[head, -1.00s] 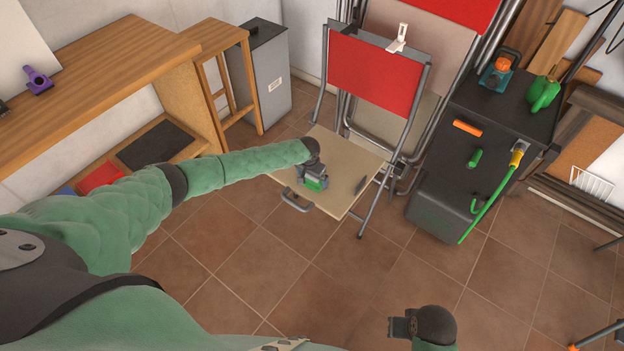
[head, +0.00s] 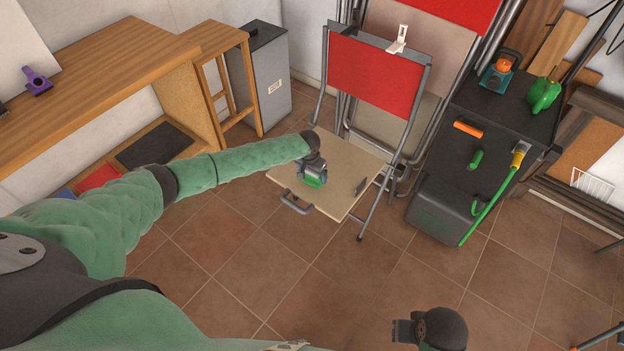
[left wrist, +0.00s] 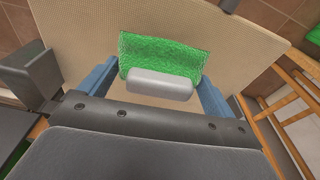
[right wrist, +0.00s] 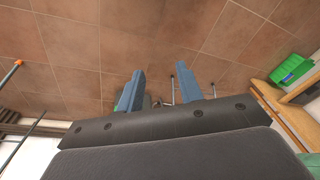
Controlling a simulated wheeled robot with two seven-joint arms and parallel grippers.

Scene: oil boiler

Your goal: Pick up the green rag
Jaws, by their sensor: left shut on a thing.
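The green rag (head: 315,181) is a textured green piece over the beige board (head: 338,190) of a small folding table or seat. In the left wrist view the rag (left wrist: 165,54) lies between the two blue fingers, with a grey rounded block in front of its near edge. My left gripper (left wrist: 160,85) is shut on the rag, one finger at each side. Whether the rag touches the board is hard to tell. My right gripper (right wrist: 160,88) is open and empty above the tiled floor; it also shows at the bottom of the head view (head: 402,330).
A dark pen-like item (head: 360,186) lies on the board's right side. A red folding chair (head: 375,72) stands behind the board. A black cabinet (head: 490,140) with a green hose is at right, a wooden bench (head: 110,75) at left. The floor in front is clear.

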